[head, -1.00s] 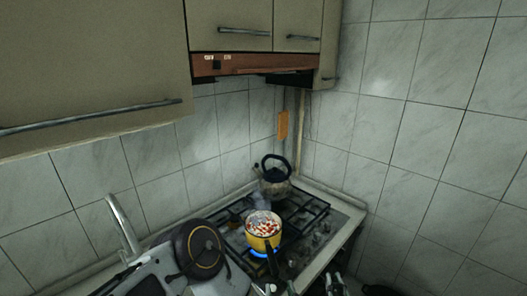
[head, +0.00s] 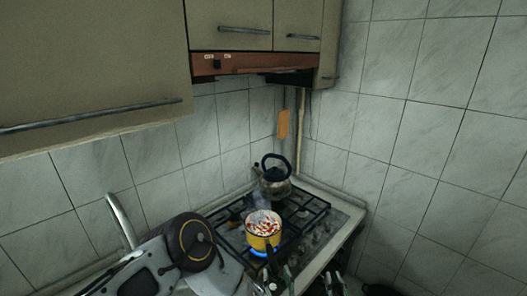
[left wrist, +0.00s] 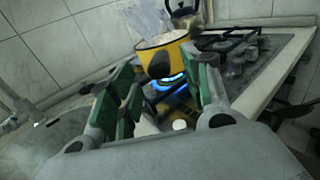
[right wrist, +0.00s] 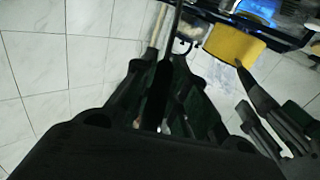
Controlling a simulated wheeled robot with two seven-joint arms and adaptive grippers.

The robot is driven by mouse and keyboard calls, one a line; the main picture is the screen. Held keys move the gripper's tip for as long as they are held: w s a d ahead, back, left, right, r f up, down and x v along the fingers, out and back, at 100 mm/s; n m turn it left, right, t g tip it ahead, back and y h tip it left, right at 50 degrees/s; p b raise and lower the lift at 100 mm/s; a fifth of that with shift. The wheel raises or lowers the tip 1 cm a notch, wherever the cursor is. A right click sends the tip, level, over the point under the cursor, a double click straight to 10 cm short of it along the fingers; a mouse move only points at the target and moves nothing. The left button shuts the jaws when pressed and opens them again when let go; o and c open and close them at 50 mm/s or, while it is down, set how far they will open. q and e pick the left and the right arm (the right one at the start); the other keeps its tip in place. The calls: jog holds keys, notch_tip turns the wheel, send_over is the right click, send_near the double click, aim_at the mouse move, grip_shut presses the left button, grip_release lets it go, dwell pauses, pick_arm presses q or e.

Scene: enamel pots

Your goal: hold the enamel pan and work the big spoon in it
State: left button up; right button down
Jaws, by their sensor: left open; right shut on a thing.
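The yellow enamel pan (head: 262,230) stands on the hob over a blue flame, with red and white food in it. It also shows in the left wrist view (left wrist: 172,58), its dark handle pointing toward my left gripper. My left gripper (left wrist: 165,92) is open, its green-lined fingers either side of the space just short of the pan, and not closed on the handle. My right gripper (right wrist: 162,80) is shut on the dark handle of the big spoon (right wrist: 176,22), whose thin metal shaft runs out of the frame. In the head view my right gripper (head: 335,283) is at the bottom edge; the spoon's bowl is hidden.
A kettle (head: 274,180) stands on the hob (head: 312,213) behind the pan. Tiled walls close off the back and right. Cupboards and a hood (head: 235,64) hang above. An orange item (head: 283,124) hangs on the wall.

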aim_at(271, 252)
pick_arm(q)
jog(key=shift+w+a, duration=0.2)
jog(key=shift+w, duration=1)
jog(key=shift+w+a, duration=0.15)
jog(key=shift+w, duration=1.05)
jog(key=shift+w+a, duration=0.2)
jog(key=shift+w, duration=1)
grip_shut()
